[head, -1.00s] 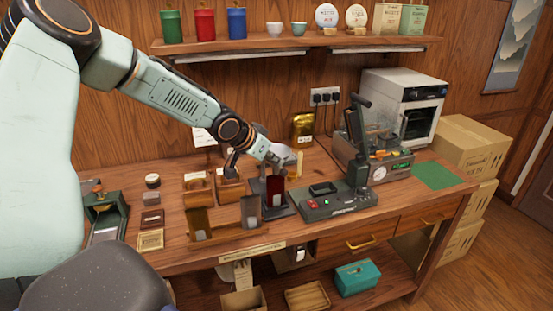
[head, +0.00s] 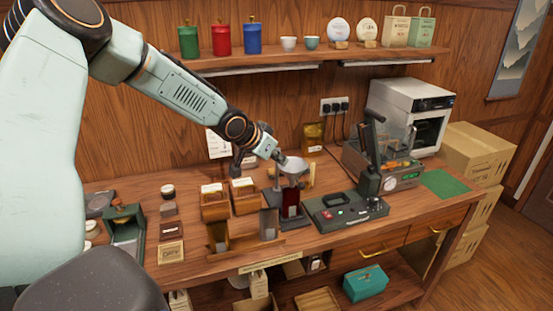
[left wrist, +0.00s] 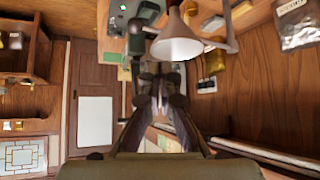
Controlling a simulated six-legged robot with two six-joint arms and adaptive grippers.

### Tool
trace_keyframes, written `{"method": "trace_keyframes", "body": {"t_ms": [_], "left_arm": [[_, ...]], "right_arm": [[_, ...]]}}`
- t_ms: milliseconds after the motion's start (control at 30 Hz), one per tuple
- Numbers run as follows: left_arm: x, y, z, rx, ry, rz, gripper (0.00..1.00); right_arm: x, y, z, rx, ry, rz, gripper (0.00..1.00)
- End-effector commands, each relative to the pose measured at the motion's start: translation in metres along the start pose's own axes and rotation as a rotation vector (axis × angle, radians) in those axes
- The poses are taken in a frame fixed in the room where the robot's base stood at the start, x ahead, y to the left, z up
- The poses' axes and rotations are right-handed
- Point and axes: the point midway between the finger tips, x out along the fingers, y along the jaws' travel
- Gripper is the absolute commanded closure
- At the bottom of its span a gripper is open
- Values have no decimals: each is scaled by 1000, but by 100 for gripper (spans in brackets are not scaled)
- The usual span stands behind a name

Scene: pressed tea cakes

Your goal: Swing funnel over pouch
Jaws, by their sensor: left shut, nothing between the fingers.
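The pale grey funnel (head: 296,166) sits at the dark stand behind the bench's middle in the head view. In that picture it appears above the dark red pouch (head: 291,199), which stands upright. I cannot tell whether its spout lines up with the pouch mouth. My left gripper (head: 279,157) is shut and empty, close to the funnel's rim on its left; contact is unclear. In the left wrist view the funnel (left wrist: 177,42) shows as a pale cone just beyond the shut fingers (left wrist: 160,80). My right gripper is not in view.
A sealer with a red button (head: 345,210) stands right of the pouch. A machine with a dark lever (head: 385,165) is further right. Wooden boxes (head: 215,203) and an upright brown holder (head: 218,236) crowd the left. A green mat (head: 446,184) lies bare at the right.

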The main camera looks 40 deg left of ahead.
Motion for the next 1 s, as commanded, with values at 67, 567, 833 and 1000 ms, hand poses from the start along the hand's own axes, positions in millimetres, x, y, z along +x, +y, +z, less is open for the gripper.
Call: {"method": "trace_keyframes", "body": {"t_ms": [67,567,833,1000], "left_arm": [[-2,1,-3,1,0,0,100],[-1,3,-6,1,1,1,100],[-1,4,-6,1,4,1,100],[-1,17,-18,-74,84,26,100]], "right_arm": [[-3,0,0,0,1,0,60],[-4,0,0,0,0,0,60],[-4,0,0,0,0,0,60],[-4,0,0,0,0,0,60]]}}
